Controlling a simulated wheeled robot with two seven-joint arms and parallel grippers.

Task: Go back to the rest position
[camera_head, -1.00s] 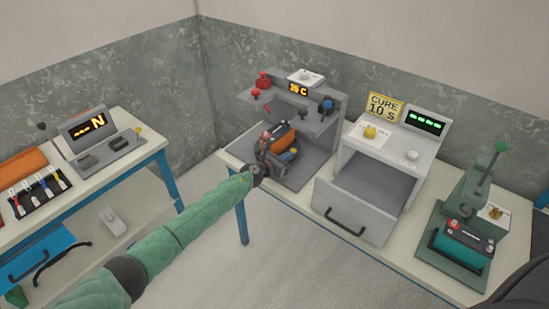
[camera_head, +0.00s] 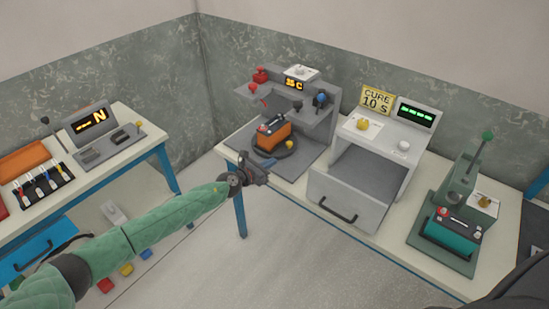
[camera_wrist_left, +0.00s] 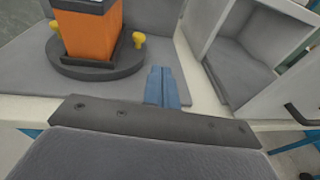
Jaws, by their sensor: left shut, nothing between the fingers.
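My left gripper (camera_head: 262,165) is shut and empty, in front of the table's edge. Its blue fingers (camera_wrist_left: 166,88) are together in the left wrist view. An orange battery (camera_head: 274,134) stands upright on a round dark turntable (camera_head: 290,148) in the grey station, behind the gripper and apart from it. The battery (camera_wrist_left: 88,35) also shows in the left wrist view, its top cut off. My right gripper is not in view.
A grey drawer box (camera_head: 335,205) stands open right of the station, close to the gripper. A green press (camera_head: 430,225) with a teal battery (camera_head: 452,236) is farther right. A second table (camera_head: 150,145) is at left.

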